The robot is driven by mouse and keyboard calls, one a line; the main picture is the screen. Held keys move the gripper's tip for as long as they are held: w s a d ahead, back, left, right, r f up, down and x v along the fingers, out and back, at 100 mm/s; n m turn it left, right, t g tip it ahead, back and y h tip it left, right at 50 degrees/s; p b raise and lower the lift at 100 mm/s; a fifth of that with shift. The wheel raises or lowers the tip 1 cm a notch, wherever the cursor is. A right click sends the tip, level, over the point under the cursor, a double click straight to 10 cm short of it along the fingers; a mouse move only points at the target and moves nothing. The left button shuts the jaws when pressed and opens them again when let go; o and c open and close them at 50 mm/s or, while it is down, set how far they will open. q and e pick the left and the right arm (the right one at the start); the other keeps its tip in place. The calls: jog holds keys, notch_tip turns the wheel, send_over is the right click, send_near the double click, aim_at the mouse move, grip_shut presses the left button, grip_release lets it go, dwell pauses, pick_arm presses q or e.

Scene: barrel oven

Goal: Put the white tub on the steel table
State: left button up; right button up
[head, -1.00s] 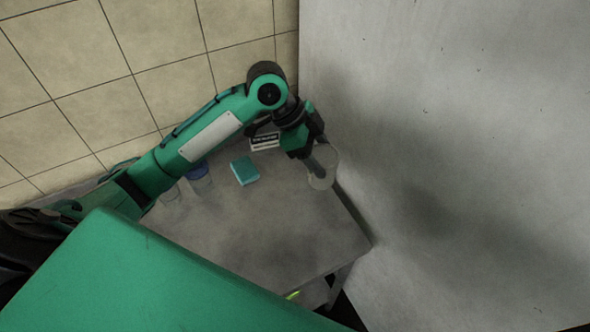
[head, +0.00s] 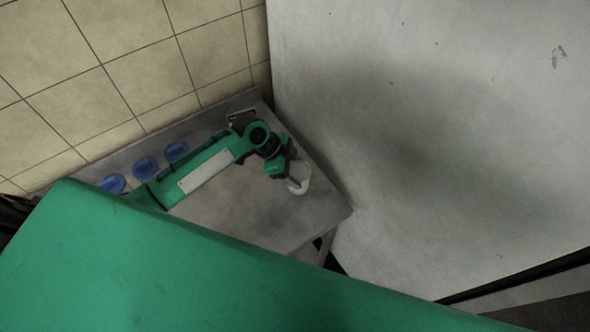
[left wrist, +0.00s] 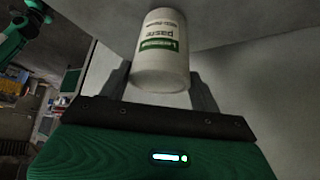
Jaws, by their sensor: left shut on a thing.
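The white tub (head: 303,174) shows in the head view over the right part of the steel table (head: 245,215), near the pale wall. My left gripper (head: 294,183) is shut on it. In the left wrist view the tub (left wrist: 162,50), with a green and white "paste" label, sits between the two fingers of my left gripper (left wrist: 160,88). I cannot tell whether its base touches the tabletop. My right gripper is not in view.
Three blue lidded containers (head: 145,167) stand along the tiled wall at the table's left. A small dark-framed sign (head: 241,117) is at the back corner. A tall pale wall (head: 420,130) borders the table's right. The table's front middle is clear.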

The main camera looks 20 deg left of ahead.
pick_arm(q)
jog(key=shift+f, duration=0.75)
jog(key=shift+f, duration=0.1)
jog(key=o, duration=1)
jog(key=shift+f, duration=0.1)
jog(key=shift+c, duration=0.2)
jog(key=o, duration=0.3)
jog(key=shift+o, duration=0.3)
